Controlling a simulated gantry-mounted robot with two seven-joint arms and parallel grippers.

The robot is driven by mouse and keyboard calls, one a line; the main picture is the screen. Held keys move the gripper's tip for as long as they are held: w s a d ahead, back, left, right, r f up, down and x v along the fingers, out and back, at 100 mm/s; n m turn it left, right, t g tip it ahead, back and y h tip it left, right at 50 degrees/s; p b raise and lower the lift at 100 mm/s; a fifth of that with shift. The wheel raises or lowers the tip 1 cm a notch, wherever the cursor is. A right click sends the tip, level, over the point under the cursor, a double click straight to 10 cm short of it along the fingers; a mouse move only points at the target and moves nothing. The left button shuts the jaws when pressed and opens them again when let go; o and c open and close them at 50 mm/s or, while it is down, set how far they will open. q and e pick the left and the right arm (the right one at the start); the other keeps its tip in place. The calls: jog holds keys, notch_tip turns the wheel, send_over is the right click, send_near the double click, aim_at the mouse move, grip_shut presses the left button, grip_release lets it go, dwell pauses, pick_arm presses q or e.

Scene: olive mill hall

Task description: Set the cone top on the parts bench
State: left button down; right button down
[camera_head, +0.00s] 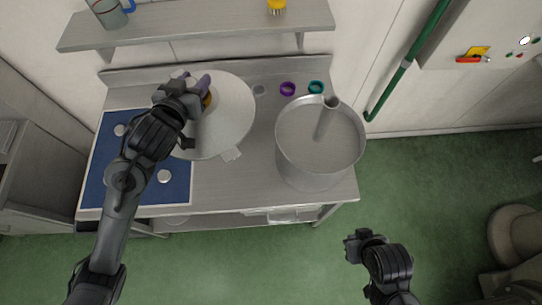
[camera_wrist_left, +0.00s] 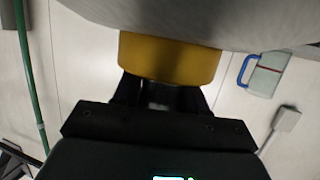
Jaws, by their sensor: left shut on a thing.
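The cone top (camera_head: 232,120), a wide light-grey disc, shows over the parts bench (camera_head: 245,185). It covers part of the blue mat's right side. My left gripper (camera_head: 201,98) is shut on its yellow knob, mostly hidden by the fingers in the head view. In the left wrist view the yellow knob (camera_wrist_left: 168,58) sits between the fingers, with the cone top's grey surface (camera_wrist_left: 190,20) beside it. I cannot tell whether the cone top touches the bench. My right gripper (camera_head: 355,246) is in front of the bench, over the green floor, with nothing visible in it.
A metal vessel (camera_head: 297,165) with an upright tube stands on the bench's right. A blue mat (camera_head: 103,165) with several round pale pieces lies left. Purple (camera_head: 287,89) and teal (camera_head: 316,87) rings lie at the back. A shelf (camera_head: 205,25) runs above.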

pick_arm(q)
jog(key=d+f+m+g+h+b, duration=0.1)
jog(key=f+m+h+b, duration=0.2)
jog(key=f+b, duration=0.8)
jog(key=w+d+f+m+g+h+b, duration=0.1)
jog(key=f+b, duration=1)
jog(key=f, duration=1.6)
jog(key=shift+w+d+f+m+g+h+b, duration=0.35)
jog(key=shift+d+m+h, duration=0.2)
jog(key=shift+m+h, duration=0.75)
jog(key=shift+f, duration=0.2)
jog(key=c, duration=1)
grip_release()
jog(key=shift+s+f+h, duration=0.1)
jog(key=shift+f+h, duration=0.1)
jog(key=shift+h, duration=0.1)
jog(key=o, duration=0.4)
